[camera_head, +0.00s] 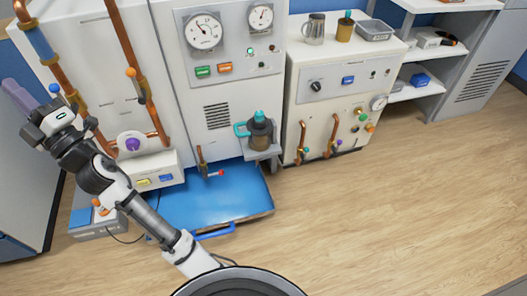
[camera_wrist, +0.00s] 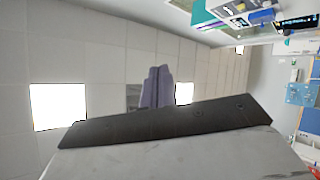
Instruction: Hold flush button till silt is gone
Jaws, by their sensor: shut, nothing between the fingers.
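No label that I can read marks the flush button. Candidates are a blue button (camera_head: 166,178) on the low box of the left machine and a blue button (camera_head: 348,80) on the right machine. A dark brown filter bowl (camera_head: 260,135) with a teal cap and handle sits on a bracket at the left machine's lower right; I cannot make out silt inside. My gripper (camera_head: 9,86), with purple fingers, is raised at the far left, apart from the buttons and bowl. In the wrist view its fingers (camera_wrist: 157,88) are together and empty, with the ceiling behind them.
Copper pipes (camera_head: 127,60) run down the left machine's front, near my arm. A blue tray (camera_head: 225,190) lies on the floor below. A metal jug (camera_head: 314,30) and a metal container (camera_head: 375,31) stand on the right machine. The wooden floor (camera_head: 400,210) at right is clear.

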